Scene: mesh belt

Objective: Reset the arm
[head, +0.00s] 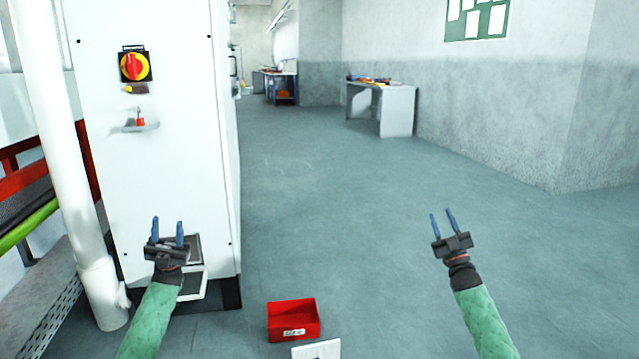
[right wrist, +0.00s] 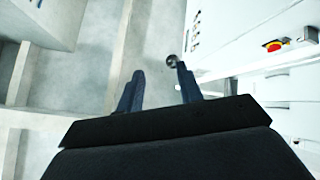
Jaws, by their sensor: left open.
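My left gripper (head: 168,236) is open and empty, with its two blue fingers upright in front of the white cabinet's lower part in the head view. My right gripper (head: 442,222) is open and empty over bare floor at the right of the head view. Its blue fingers also show apart in the right wrist view (right wrist: 155,88), with nothing between them. Both green sleeved arms reach forward, roughly level with each other.
A white cabinet (head: 160,180) with a red and yellow switch (head: 134,67) stands at the left, beside a white pipe (head: 62,130). A red bin (head: 293,320) is low between my arms. A table (head: 396,108) stands at the far wall. The middle floor is clear.

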